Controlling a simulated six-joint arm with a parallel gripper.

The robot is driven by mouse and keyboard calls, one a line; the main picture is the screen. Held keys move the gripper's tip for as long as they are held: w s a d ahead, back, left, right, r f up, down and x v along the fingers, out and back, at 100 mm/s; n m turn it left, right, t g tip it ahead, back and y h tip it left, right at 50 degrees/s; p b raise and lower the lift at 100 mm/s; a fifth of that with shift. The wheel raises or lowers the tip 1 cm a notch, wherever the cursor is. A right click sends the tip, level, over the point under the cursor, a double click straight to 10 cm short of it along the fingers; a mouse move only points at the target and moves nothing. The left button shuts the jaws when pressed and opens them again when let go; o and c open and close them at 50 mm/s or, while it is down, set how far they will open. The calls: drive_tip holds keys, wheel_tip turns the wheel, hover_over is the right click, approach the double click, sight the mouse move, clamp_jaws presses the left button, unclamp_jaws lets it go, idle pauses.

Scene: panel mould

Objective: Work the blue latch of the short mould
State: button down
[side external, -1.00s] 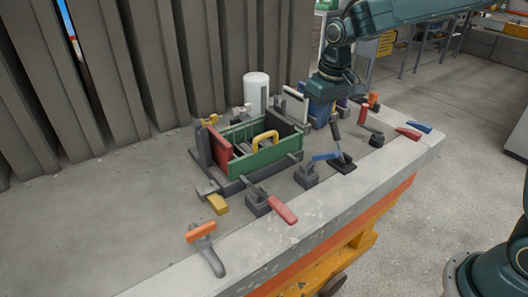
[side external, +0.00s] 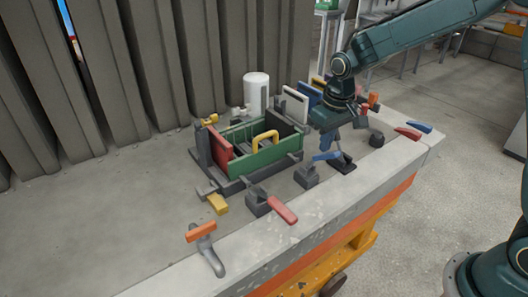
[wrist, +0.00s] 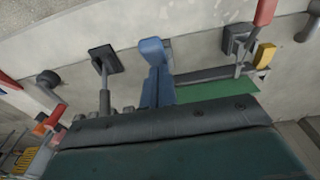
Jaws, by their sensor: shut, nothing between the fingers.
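The blue latch (side external: 326,156) sits on a dark block (side external: 307,177) at the front right of the mould. Its blue handle also shows in the wrist view (wrist: 153,50), running down toward my gripper's body. My gripper (side external: 329,141) is shut and empty, low and right above the latch; I cannot tell whether it touches the handle. Its fingertips are hard to make out in both views.
A black pad (side external: 343,164) with a grey post stands just right of the latch. A red-handled clamp (side external: 283,210), a yellow one (side external: 217,204) and an orange one (side external: 201,231) stand in front and left. A white cylinder (side external: 255,92) stands behind. The bench's left side is clear.

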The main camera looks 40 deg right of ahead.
sight(334, 152)
drive_tip(key=shift+s, duration=0.1)
drive_tip(key=shift+s+f, duration=0.35)
drive_tip(key=shift+s, duration=0.3)
drive_tip(key=shift+s+f, duration=0.35)
drive_tip(key=shift+s, duration=0.25)
drive_tip(key=s+f, duration=0.4)
drive_tip(key=f, duration=0.1)
drive_tip(key=shift+s, duration=0.15)
drive_tip(key=shift+s+f, duration=0.1)
drive_tip(key=shift+f, duration=0.1)
drive_tip(key=shift+r, duration=0.1)
